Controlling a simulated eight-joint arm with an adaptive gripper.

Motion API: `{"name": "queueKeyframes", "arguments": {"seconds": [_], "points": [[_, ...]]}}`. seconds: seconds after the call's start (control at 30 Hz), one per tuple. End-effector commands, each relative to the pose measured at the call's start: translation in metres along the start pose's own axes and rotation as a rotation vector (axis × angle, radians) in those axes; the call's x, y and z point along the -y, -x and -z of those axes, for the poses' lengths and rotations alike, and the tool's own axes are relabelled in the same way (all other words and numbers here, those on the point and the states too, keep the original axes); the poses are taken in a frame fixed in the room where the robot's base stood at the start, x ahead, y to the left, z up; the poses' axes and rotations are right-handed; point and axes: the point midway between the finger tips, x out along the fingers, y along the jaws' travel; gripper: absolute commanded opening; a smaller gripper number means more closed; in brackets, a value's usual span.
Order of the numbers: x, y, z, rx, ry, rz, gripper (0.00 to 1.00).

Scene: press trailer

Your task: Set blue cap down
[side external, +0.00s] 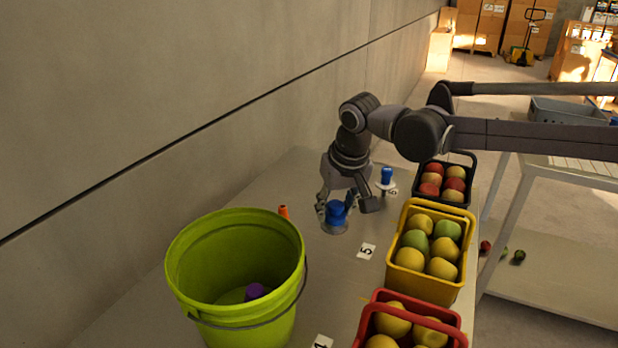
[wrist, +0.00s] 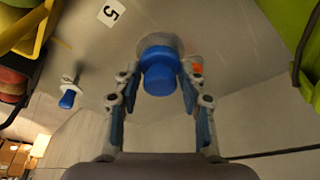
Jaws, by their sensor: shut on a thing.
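The blue cap (side external: 336,212) is at the middle of the table in the side view, at a round pale disc on the table top. In the wrist view the blue cap (wrist: 159,72) is between the two fingers. My gripper (side external: 337,208) points down and is shut on the cap; it also shows in the wrist view (wrist: 158,95). Whether the cap's underside touches the disc cannot be told. A second blue piece (side external: 386,175) stands on another pale disc behind, near a number card, and shows in the wrist view (wrist: 68,98).
A green bucket (side external: 190,290) with a purple thing inside stands at the front left. An orange piece (side external: 284,212) is behind it. Yellow (side external: 432,285), black (side external: 468,160) and red (side external: 375,300) fruit crates line the right edge. A "5" card (side external: 367,251) lies on the table.

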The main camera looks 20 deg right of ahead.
Motion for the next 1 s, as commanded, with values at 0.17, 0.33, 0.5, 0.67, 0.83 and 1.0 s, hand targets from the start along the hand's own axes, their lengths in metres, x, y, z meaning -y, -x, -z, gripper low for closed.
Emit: {"name": "queueKeyframes", "arguments": {"seconds": [0.17,0.33,0.5,0.67,0.83,1.0], "points": [[0.007,-0.016,-0.012,-0.001,0.012,0.003,0.05],[0.007,-0.043,-0.02,-0.001,0.011,0.003,0.05],[0.007,-0.058,-0.025,-0.001,0.011,0.003,0.05],[0.007,-0.076,-0.03,0.0,0.011,0.003,0.05],[0.006,-0.092,-0.035,-0.001,0.011,0.003,0.05],[0.006,-0.094,-0.036,-0.001,0.011,0.003,0.05]]}}
